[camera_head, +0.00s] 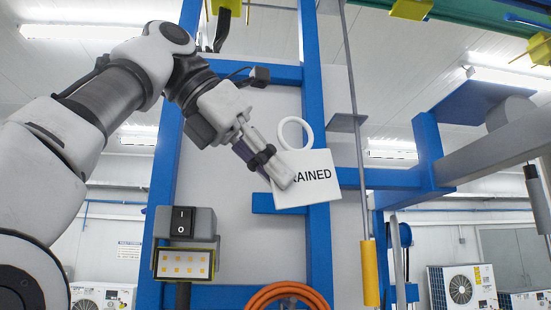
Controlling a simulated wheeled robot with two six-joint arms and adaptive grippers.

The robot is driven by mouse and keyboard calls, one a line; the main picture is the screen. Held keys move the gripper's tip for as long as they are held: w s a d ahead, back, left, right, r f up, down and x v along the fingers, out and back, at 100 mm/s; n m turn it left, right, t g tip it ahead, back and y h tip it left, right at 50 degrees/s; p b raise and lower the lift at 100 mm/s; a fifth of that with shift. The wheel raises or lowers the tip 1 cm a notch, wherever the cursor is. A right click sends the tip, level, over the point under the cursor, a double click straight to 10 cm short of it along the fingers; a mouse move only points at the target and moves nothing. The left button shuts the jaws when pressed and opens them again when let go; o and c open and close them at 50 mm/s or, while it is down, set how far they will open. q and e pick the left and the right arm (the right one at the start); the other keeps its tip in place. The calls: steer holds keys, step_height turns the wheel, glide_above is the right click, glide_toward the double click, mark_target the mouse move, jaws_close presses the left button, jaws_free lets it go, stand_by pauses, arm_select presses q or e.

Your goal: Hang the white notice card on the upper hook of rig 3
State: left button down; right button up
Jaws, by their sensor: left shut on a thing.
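My left gripper (284,172) is shut on the white notice card (318,189) at its left part. The card is tilted a little, its visible letters read "AINED", and the fingers cover the start of the word. A white ring (294,122) stands at the card's top edge. The card is held up in front of a blue frame upright (316,90) and a blue crossbar. I cannot make out a hook at the ring, and no rig number is readable. My right gripper is not in view.
An orange coiled hose (286,297) hangs below the card. A thin grey rod with a yellow handle (370,273) hangs right of it. A grey beam (490,150) juts in at right.

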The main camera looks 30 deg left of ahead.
arm_select(q)
steer(key=w+a+f+p, duration=0.2)
steer(key=w+a+p, duration=0.2)
steer(key=w, duration=0.5)
steer(key=shift+w+a, duration=0.2)
steer(key=shift+a, duration=0.75)
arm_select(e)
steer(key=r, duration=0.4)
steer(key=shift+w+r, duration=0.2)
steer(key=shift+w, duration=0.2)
arm_select(q)
steer(key=shift+w, duration=0.1)
